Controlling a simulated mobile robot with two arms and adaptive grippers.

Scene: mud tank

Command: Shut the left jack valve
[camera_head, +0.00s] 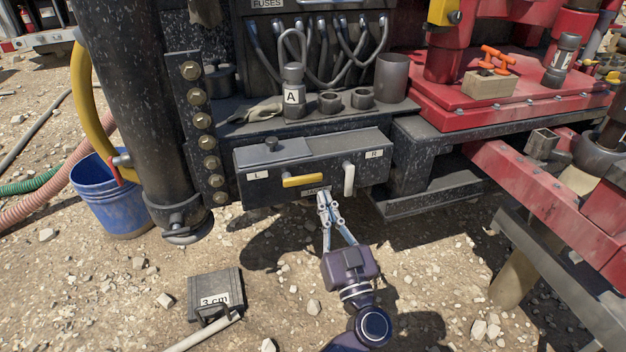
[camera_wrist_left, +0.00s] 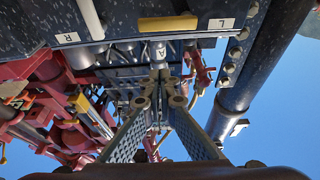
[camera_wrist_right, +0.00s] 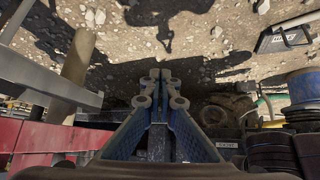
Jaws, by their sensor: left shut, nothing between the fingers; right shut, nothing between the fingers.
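The jack valve box (camera_head: 312,163) is a dark box with an L label on its left and an R label on its right. The left valve's yellow handle (camera_head: 302,180) lies nearly horizontal. The right valve's white handle (camera_head: 349,178) stands nearly vertical. My left gripper (camera_head: 323,193) is shut and empty, its tips just below the yellow handle's right end; I cannot tell whether they touch the box. In the left wrist view the yellow handle (camera_wrist_left: 168,23) shows above the shut fingers, the white handle (camera_wrist_left: 92,20) to its left. My right gripper (camera_wrist_right: 160,76) is shut and empty, over the ground.
A blue bucket (camera_head: 108,197) stands at the left. Red beams (camera_head: 540,190) stand at the right. The gravel below the box is mostly clear.

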